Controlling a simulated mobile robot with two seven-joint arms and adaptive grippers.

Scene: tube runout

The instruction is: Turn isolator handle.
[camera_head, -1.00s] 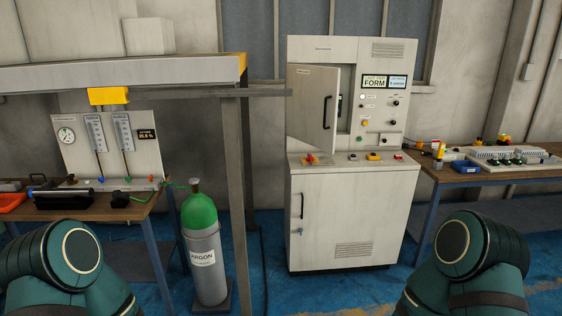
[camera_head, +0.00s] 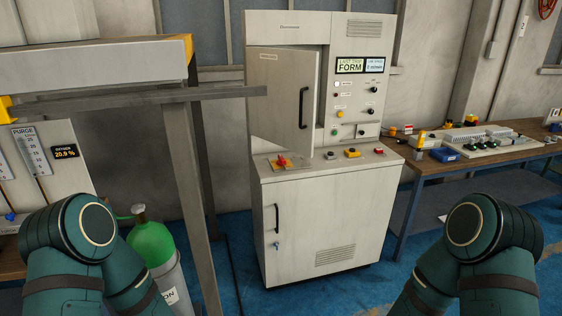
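A grey control cabinet (camera_head: 325,215) stands in the middle of the view. The upper cabinet door (camera_head: 280,90), with a black pull handle (camera_head: 303,108), stands ajar. The lower door has another black handle (camera_head: 277,218). Only teal links of my two arms show at the bottom left and right. Neither gripper is in view, and nothing of mine touches the cabinet.
A grey metal frame (camera_head: 190,180) stands at left, its bar reaching across in front of the upper door. A green-topped argon cylinder (camera_head: 152,243) is beside it. A workbench (camera_head: 440,170) with switchgear and a blue bin (camera_head: 445,155) is at right. Blue floor lies before the cabinet.

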